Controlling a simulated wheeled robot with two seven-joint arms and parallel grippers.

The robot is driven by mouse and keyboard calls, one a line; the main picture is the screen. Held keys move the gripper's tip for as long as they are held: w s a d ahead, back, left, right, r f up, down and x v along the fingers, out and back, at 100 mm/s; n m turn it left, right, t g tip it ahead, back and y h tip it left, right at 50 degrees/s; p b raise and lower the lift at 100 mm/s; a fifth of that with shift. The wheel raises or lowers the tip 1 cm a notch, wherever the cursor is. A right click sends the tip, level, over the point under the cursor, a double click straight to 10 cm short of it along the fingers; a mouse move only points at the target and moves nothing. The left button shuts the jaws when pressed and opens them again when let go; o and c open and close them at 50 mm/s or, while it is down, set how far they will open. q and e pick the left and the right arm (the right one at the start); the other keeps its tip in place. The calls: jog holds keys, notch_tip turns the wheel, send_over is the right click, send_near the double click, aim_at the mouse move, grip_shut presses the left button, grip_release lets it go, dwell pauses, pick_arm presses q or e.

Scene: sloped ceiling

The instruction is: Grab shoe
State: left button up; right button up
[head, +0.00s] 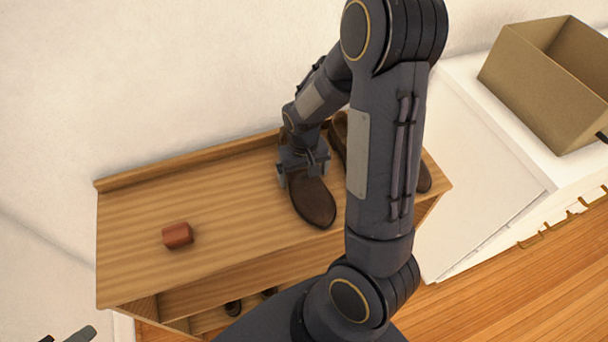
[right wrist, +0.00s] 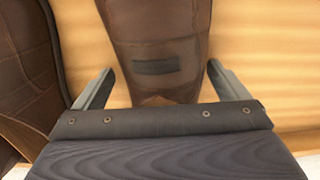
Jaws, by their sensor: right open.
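A dark brown shoe (head: 314,204) lies on top of the wooden bench (head: 140,220), its toe toward the front edge. My right gripper (head: 303,172) is open over the heel end of this shoe. In the right wrist view the shoe (right wrist: 160,35) reaches between the two spread fingers of the gripper (right wrist: 160,85), with a gap visible on each side. A second brown shoe (head: 424,179) lies to the right, mostly hidden behind my right arm; it also shows at the left of the right wrist view (right wrist: 28,70). Only dark tips, seemingly my left gripper (head: 68,336), show at the bottom left corner.
A small reddish-brown block (head: 178,235) lies on the left of the bench top. Dark items (head: 234,307) show on the lower shelf. An open cardboard box (head: 535,85) stands on a white surface at the right. A wall runs behind the bench.

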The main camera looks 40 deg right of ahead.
jog(key=c, duration=1.3)
jog(key=shift+r, duration=0.1)
